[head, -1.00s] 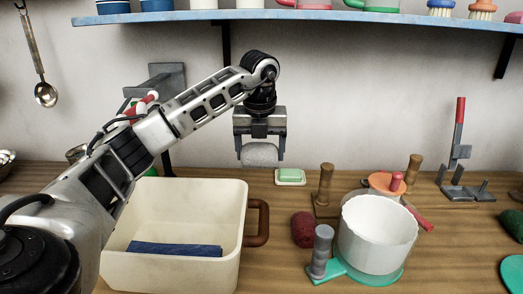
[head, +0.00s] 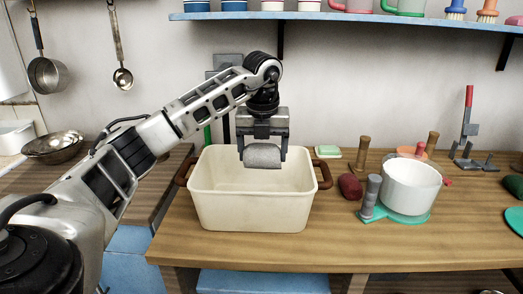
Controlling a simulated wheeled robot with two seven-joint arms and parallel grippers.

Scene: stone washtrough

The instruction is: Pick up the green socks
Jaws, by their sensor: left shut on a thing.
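My left gripper (head: 263,152) is shut on a grey rolled bundle (head: 262,157). In the head view it shows in front of the cream tub's opening and back rim. The cream tub (head: 252,212) has brown side handles and stands on the wooden counter. Its floor is mostly hidden by its front wall. A dark green rounded bundle (head: 514,186) lies at the right picture edge, partly cut off; it may be the green socks, but I cannot tell for sure. It is far to the right of my left gripper. My right gripper is not in view.
A dark red bundle (head: 349,186) lies right of the tub, beside a white pot (head: 409,187) on a teal base. A green soap (head: 328,152) and a grey stand with a red handle (head: 468,135) are behind. The counter's front strip is clear.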

